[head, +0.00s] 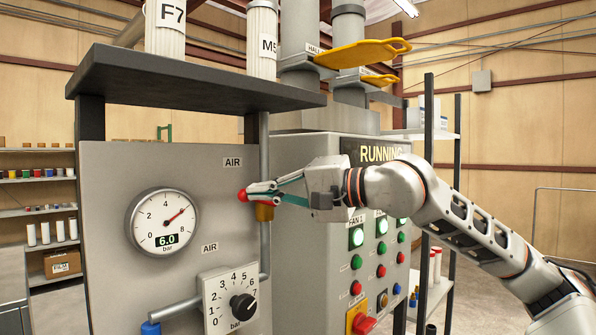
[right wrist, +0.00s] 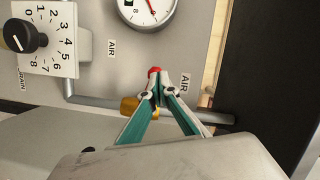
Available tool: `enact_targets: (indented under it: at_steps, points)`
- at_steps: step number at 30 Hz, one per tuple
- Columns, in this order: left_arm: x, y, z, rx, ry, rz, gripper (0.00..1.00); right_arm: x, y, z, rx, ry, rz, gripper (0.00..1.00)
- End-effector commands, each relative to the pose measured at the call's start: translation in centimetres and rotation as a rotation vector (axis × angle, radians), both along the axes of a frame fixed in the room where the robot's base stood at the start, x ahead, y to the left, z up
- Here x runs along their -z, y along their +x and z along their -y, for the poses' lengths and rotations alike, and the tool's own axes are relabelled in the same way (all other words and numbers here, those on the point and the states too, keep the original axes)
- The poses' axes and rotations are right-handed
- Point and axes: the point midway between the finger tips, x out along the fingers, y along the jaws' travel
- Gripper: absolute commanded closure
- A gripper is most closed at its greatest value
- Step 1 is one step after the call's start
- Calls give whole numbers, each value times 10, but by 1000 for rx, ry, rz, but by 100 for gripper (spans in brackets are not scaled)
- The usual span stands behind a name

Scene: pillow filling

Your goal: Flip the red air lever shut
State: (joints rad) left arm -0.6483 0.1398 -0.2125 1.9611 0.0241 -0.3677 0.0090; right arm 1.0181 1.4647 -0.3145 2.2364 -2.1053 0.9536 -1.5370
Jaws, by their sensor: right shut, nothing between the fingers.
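The red air lever (head: 242,195) shows only as a small red end just past my right fingertips. It sits by the brass valve body (head: 264,212) on the grey vertical pipe. My right gripper (head: 254,191) is shut with nothing held, its tips at the lever. In the right wrist view the fingertips (right wrist: 158,90) are together, with the red end (right wrist: 154,71) just beyond them and the brass body (right wrist: 130,107) to the left. The fingers hide most of the lever, so I cannot tell its angle or whether they touch it. My left gripper is not in view.
The pressure gauge (head: 162,221) reads 6.0 bar. A regulator dial (head: 229,300) sits below right of it on the grey panel. The control cabinet (head: 310,262) with lit buttons stands close behind my right gripper. A dark shelf (head: 190,82) overhangs the panel.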

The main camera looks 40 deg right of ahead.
Motion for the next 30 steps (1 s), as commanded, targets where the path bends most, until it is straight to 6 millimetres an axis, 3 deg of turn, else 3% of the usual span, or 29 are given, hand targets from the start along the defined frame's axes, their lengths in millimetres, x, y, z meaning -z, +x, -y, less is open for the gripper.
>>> enact_targets:
  at_steps: [30]
  points:
    - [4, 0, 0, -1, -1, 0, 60, 8, 0, -3, -3, -1, 0, 100]
